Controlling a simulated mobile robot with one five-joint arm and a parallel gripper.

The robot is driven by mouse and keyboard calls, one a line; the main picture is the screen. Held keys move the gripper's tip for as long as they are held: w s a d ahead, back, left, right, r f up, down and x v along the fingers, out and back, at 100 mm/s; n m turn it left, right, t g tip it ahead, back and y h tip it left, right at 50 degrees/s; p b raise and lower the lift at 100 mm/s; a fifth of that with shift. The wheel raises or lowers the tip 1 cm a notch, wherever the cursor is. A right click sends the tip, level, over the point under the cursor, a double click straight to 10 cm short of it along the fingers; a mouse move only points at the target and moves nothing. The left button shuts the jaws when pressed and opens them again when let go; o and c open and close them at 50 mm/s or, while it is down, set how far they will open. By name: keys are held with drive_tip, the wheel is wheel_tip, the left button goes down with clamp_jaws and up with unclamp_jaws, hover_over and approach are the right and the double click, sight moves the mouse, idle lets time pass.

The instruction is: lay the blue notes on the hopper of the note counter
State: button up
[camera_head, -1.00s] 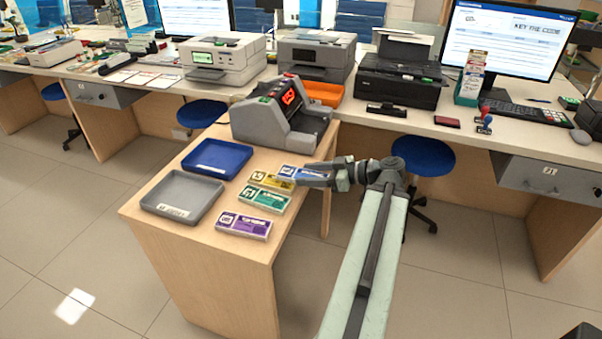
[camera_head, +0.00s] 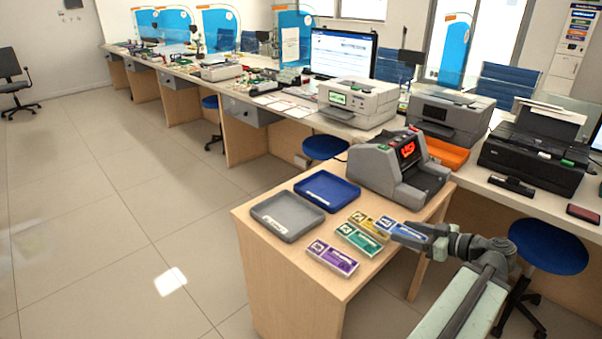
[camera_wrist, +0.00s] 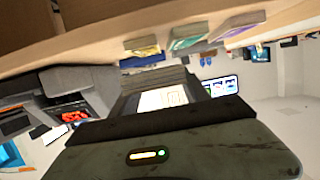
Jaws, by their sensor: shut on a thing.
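My gripper (camera_head: 418,236) is shut on the blue notes (camera_head: 406,232), a flat blue-and-white bundle. It holds them at the right edge of the small wooden table, beside the yellow notes (camera_head: 366,223). Their height over the table is hard to tell. In the wrist view a blue strip (camera_wrist: 142,61) shows beyond the dark jaws. The note counter (camera_head: 398,165), a grey machine with a red lit display, stands at the table's far end, behind the gripper. Its hopper is hard to make out from here.
Green notes (camera_head: 358,238) and purple notes (camera_head: 332,258) lie on the table (camera_head: 290,250). A blue tray (camera_head: 327,190) and a grey tray (camera_head: 287,216) lie to their left. Printers (camera_head: 357,103) line the counter behind. A blue stool (camera_head: 550,245) stands right of my arm.

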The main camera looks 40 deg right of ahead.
sight(410, 234)
wheel_tip(410, 234, up, 20)
drive_tip(key=p, duration=1.9)
drive_tip(key=shift+s+d, duration=0.15)
drive_tip(key=shift+s, duration=0.05)
drive_tip(key=shift+s+f, duration=0.1)
